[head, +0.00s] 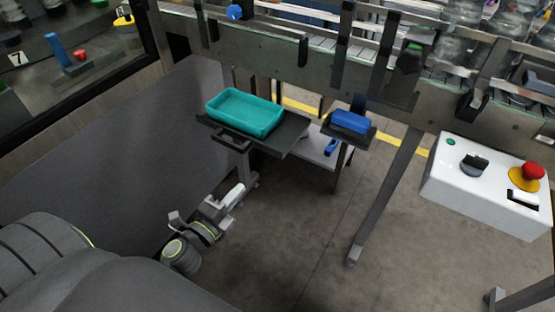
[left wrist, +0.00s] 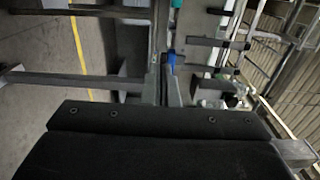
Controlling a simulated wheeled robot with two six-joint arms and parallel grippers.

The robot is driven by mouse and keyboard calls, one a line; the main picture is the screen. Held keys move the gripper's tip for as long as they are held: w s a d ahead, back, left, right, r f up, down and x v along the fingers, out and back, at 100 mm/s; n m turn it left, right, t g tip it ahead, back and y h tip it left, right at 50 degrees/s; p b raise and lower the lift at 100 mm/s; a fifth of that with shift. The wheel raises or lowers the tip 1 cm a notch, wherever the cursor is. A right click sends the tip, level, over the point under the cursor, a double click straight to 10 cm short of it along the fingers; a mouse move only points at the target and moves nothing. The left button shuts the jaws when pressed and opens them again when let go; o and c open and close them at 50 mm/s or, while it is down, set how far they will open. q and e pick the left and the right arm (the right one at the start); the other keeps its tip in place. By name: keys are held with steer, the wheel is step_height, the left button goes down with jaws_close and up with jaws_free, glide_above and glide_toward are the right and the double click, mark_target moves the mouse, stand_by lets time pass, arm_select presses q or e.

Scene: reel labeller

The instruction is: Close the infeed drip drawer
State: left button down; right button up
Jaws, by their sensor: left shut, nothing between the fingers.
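A dark drawer (head: 275,142) sticks out from below the conveyor frame in the head view, with a bar handle (head: 231,140) on its near left edge. I take it to be the infeed drip drawer. A teal tray (head: 240,97) sits on top of it. My left gripper (head: 236,191) is below and in front of the handle, apart from it, with its fingers shut and empty. In the left wrist view, the fingers (left wrist: 164,82) point away from the camera. My right gripper is not in view.
A blue block (head: 350,121) rests on a small dark shelf right of the drawer. A white control box (head: 485,187) with a red button stands at the right. A slanted support leg (head: 384,200) reaches the floor. The floor in front is clear.

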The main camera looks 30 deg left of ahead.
arm_select(q)
steer(key=w+p, duration=0.1)
steer(key=w, duration=0.7)
steer(key=w+d+p, duration=0.1)
steer(key=w, duration=0.3)
steer(key=shift+w+p, duration=0.25)
steer(key=shift+p, duration=0.05)
steer(key=shift+w, duration=0.55)
steer(key=shift+w, duration=0.5)
steer(key=b, duration=0.2)
glide_toward(301, 116)
steer(key=w+b, duration=0.1)
steer(key=w, duration=0.2)
steer(key=w+b, duration=0.1)
steer(key=w, duration=0.1)
steer(key=w+f+b, duration=0.1)
steer(key=w, duration=0.2)
steer(key=shift+w+d, duration=0.35)
steer(key=shift+w, duration=0.05)
steer(key=shift+w+r+b, duration=0.2)
steer(key=shift+w+b, duration=0.1)
steer(key=shift+w, duration=0.15)
steer(key=shift+r, duration=0.3)
